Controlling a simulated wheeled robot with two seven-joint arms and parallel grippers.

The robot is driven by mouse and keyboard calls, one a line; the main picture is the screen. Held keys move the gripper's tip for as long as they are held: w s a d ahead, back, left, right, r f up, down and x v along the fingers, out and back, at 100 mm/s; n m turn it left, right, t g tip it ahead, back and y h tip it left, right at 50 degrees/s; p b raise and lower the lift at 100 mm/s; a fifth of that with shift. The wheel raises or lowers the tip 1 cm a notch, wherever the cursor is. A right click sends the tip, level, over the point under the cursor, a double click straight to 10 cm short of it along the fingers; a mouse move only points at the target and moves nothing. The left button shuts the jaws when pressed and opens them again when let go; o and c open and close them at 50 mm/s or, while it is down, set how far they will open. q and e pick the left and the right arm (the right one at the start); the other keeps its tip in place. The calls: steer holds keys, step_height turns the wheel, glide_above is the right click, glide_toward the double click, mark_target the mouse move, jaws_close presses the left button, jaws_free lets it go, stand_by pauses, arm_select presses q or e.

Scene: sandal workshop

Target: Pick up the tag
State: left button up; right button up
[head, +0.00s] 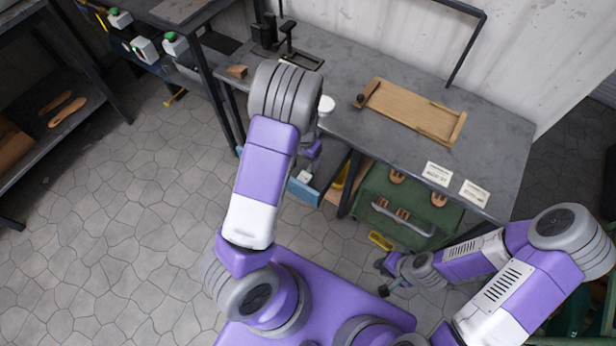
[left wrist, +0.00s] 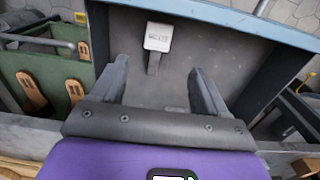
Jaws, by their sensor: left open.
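In the head view the tag (head: 304,177) shows as a small white patch in the blue drawer (head: 302,192) under the bench. My left gripper (left wrist: 160,76) is open and empty over the drawer, its fingers pointing towards the tag, which lies beyond the tips and between their lines. In the head view my arm hides most of it. My right gripper (head: 384,277) is low by the green bag, fingertips apart, holding nothing visible.
The grey workbench (head: 505,135) carries a wooden tray (head: 420,112), two printed cards (head: 437,174) and a dark tool stand. Shelves stand at left; the stone floor there is clear.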

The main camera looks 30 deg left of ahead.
mark_target(306, 175)
arm_select(q)
steer(key=shift+w+f+b, duration=0.2)
steer(key=shift+f+b, duration=0.35)
steer(key=shift+f, duration=0.5)
steer(key=f+b, duration=0.1)
steer(key=f, duration=0.1)
steer(key=f+b, duration=0.1)
steer(key=f, duration=0.2)
steer(key=f+b, duration=0.1)
steer(key=f, duration=0.1)
steer(key=shift+s+d+f, duration=0.2)
steer(key=shift+s+d, duration=0.05)
arm_select(e)
steer(key=f, duration=0.5)
steer(key=shift+w+f, duration=0.1)
steer(key=shift+w, duration=0.1)
arm_select(q)
steer(key=shift+r, duration=0.1)
steer(key=shift+c, duration=0.4)
steer(key=c, duration=1.1)
steer(key=shift+o, duration=0.2)
